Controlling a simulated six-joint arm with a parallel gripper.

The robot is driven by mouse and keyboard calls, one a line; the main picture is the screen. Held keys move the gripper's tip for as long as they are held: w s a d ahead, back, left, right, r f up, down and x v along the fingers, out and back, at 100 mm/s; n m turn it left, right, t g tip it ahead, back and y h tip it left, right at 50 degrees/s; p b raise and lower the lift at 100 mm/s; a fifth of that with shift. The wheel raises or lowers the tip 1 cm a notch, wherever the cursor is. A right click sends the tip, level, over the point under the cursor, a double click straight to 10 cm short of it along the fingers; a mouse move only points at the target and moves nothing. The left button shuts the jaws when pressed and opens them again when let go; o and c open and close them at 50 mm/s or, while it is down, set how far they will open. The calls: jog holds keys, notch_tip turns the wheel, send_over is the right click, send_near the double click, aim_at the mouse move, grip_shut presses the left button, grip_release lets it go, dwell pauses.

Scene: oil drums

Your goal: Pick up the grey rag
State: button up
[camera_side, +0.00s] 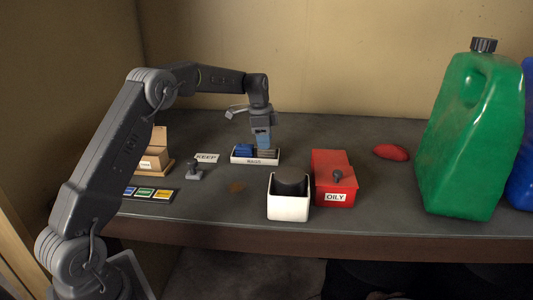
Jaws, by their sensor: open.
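The grey rag (268,153) lies in the right part of a white tray (256,162) labelled "RAGS". A blue rag (244,150) lies beside it in the left part of the tray. My gripper (264,146) points down directly above the tray, over or just at the grey rag. It is open. The fingertips are small here and partly merge with the rag, so I cannot tell whether they touch it.
A white container with a dark round top (289,205) and a red "OILY" box (334,180) stand in front right. A red rag (391,152), a green jug (470,140) and a blue container (522,175) are right. A "KEEP" sign (207,158) and cardboard box (154,155) are left.

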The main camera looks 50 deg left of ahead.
jog(key=f, duration=0.4)
jog(key=shift+w+d+f, duration=0.1)
jog(key=shift+w+d, duration=0.1)
jog(key=shift+c, duration=0.2)
jog(key=c, duration=0.5)
jog(key=shift+r, duration=0.2)
jog(key=shift+r, duration=0.65)
notch_tip(320, 180, up, 3)
jog(key=shift+f, duration=0.2)
jog(key=s+a+r, duration=0.4)
jog(key=s+a, duration=0.1)
jog(key=s+a+r, duration=0.2)
jog(key=s+a, duration=0.1)
jog(key=shift+s+a+r, duration=0.1)
jog(key=shift+s+r, duration=0.1)
jog(key=shift+r, duration=0.2)
